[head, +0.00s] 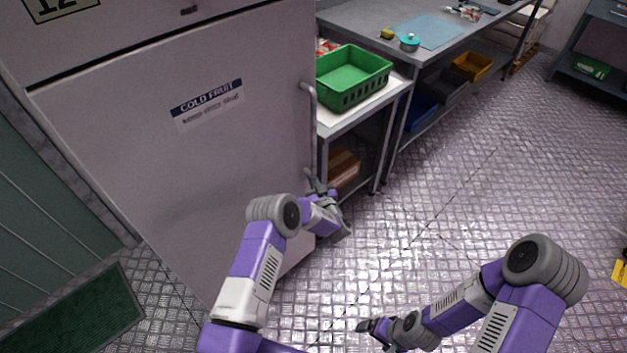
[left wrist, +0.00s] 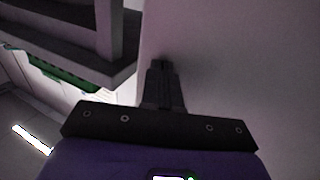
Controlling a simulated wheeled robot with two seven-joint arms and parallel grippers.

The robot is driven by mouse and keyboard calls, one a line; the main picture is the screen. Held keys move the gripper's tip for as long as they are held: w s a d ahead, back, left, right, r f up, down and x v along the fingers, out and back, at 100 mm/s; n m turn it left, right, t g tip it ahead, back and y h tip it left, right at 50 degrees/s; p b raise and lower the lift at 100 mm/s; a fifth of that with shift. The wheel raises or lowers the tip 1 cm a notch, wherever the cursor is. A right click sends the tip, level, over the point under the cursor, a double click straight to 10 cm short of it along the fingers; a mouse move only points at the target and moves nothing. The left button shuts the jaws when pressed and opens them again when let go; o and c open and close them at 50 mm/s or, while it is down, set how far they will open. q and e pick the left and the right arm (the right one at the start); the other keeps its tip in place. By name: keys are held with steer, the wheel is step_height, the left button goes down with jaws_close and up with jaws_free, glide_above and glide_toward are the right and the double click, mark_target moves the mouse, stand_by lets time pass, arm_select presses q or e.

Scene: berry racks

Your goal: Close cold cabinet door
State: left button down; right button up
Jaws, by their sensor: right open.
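The cold cabinet door (head: 150,155) is a large pale grey panel with a "COLD FRUIT" label. It fills the left of the head view. A dark seam runs along its top; I cannot tell whether it stands slightly ajar. Its vertical bar handle (head: 312,110) is on the right edge. My left gripper (head: 312,184) is low by that edge, near the handle's lower end, partly hidden by my own wrist. In the left wrist view its fingers (left wrist: 163,68) look together beside a pale surface, with nothing visible between them. My right gripper (head: 364,326) is open and empty above the floor.
A green crate (head: 352,95) sits on a small table right of the door, with a cardboard box (head: 343,168) below. A workbench (head: 360,20) with a blue mat (head: 430,32) stands behind. The metal floor (head: 480,170) is clear in the middle.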

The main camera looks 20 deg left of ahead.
arm_select(q)
steer(key=s+d+p, duration=0.2)
steer(key=s+d, duration=0.5)
steer(key=d, duration=0.5)
steer(key=shift+p, duration=0.3)
steer(key=shift+s, duration=0.1)
steer(key=s+a+f+m+g+h+p, duration=0.15)
steer(key=s+f+m+g+h, duration=0.3)
steer(key=s+f+h, duration=0.5)
steer(key=s+r+g+h+p, duration=0.1)
steer(key=s+r+g+h, duration=0.2)
steer(key=s+g, duration=0.6)
steer(key=s+h, duration=0.2)
steer(key=s, duration=1.2)
steer(key=shift+s+a+p, duration=0.15)
steer(key=shift+s+p, duration=0.15)
steer(key=shift+s, duration=0.1)
steer(key=shift+h, duration=0.25)
